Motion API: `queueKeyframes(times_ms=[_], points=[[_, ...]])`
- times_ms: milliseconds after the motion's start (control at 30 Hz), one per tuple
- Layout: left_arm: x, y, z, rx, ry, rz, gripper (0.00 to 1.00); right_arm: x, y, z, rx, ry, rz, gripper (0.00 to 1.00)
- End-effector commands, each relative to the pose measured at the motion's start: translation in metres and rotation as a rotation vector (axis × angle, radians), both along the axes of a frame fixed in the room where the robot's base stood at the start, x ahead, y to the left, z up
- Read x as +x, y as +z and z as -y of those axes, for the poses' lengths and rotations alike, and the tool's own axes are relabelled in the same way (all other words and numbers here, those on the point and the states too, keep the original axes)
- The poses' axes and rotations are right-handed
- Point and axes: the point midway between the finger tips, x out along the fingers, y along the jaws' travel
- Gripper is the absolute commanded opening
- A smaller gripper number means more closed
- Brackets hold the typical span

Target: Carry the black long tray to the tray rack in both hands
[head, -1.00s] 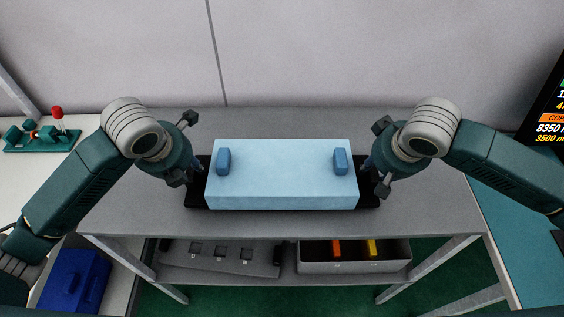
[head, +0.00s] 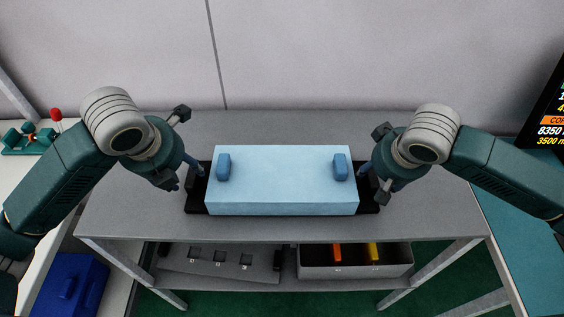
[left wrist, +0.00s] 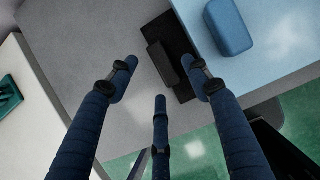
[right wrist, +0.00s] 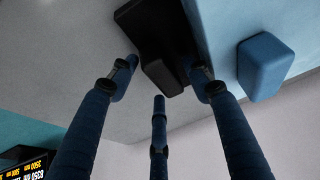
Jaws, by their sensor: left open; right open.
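The black long tray (head: 195,210) lies on the grey table with a light blue block (head: 282,182) on it, which has a blue knob at each end. The tray's ends stick out past the block. My left gripper (head: 192,178) is open at the tray's left end; in the left wrist view its fingers (left wrist: 165,85) are spread near the tray's black end handle (left wrist: 163,64). My right gripper (head: 374,180) is open at the right end; in the right wrist view its fingers (right wrist: 165,85) are spread close to the other black handle (right wrist: 163,77). Neither gripper holds anything.
The grey table (head: 300,228) has free room around the tray. Its lower shelf holds a grey bin (head: 318,270) with orange and yellow items and a grey slotted holder (head: 210,262). A blue box (head: 70,285) stands lower left. A screen (head: 551,110) is at right.

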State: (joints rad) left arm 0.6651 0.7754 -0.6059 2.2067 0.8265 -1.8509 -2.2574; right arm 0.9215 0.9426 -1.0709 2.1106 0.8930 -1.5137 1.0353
Motion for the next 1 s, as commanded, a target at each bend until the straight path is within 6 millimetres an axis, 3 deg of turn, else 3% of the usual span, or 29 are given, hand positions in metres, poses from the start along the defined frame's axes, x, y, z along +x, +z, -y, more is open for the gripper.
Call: queueKeyframes(times_ms=[200, 533, 1000], points=[[-0.017, 0.044, 0.000, 0.001, 0.000, 0.006, 0.49, 0.000, 0.000, 0.000, 0.000, 0.000, 0.000, 0.49], [-0.029, 0.067, 0.000, 0.001, 0.002, 0.000, 0.49, -0.002, 0.006, -0.001, 0.002, 0.001, 0.002, 0.49], [-0.029, 0.067, 0.000, 0.001, 0.001, -0.001, 0.49, -0.035, 0.089, 0.000, 0.000, 0.002, 0.004, 0.49]])
